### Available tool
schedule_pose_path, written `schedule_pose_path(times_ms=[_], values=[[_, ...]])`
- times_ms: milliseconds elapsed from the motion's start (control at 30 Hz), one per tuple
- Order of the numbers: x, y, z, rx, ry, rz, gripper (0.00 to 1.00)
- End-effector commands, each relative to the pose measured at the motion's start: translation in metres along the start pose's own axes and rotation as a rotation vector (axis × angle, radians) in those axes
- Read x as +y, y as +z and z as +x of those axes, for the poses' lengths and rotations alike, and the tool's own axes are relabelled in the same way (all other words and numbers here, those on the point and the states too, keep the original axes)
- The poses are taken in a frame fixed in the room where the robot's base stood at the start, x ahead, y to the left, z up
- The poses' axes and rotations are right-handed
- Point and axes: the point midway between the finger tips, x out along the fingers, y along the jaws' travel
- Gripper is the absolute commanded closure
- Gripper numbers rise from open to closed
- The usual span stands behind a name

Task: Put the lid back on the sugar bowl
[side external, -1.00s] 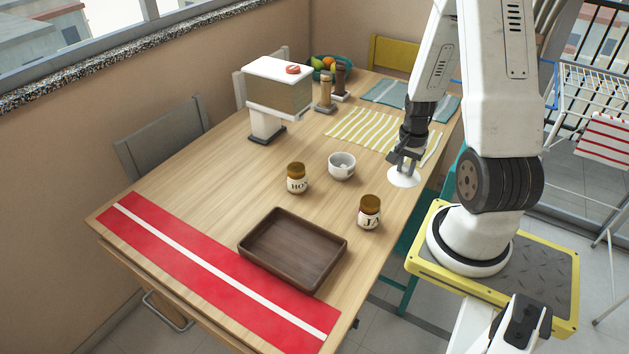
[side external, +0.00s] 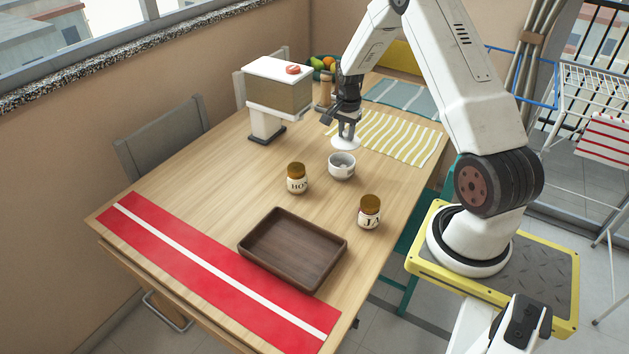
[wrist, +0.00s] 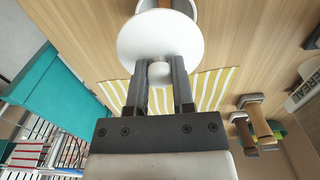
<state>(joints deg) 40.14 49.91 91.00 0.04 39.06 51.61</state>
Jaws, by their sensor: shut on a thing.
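The sugar bowl (side external: 342,170) is a small white open bowl on the wooden table. My gripper (side external: 347,134) is just above and behind it in the side view, pointing down. It is shut on the knob of the white round lid (side external: 346,143), which hangs level above the table. In the wrist view the lid (wrist: 160,40) sits between the two fingers of my gripper (wrist: 158,75). The bowl (wrist: 183,5) shows partly past the lid's edge at the top; the lid hides some of it.
A honey jar (side external: 297,179) and a jam jar (side external: 369,212) stand in front of the bowl. A brown tray (side external: 262,262) and red runner (side external: 215,275) lie nearer. A striped mat (side external: 400,140), a dispenser box (side external: 279,90) and a wooden mill (side external: 326,92) are behind.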

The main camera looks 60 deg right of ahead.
Motion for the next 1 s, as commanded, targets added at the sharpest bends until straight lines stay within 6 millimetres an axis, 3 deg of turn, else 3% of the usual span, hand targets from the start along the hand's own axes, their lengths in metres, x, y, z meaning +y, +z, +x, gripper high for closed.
schedule_pose_path(times_ms=[567, 1000], values=[[-0.009, 0.001, 0.004, 0.0, 0.0, 0.002, 1.0], [-0.008, 0.0, 0.03, 0.0, 0.0, 0.002, 1.0]])
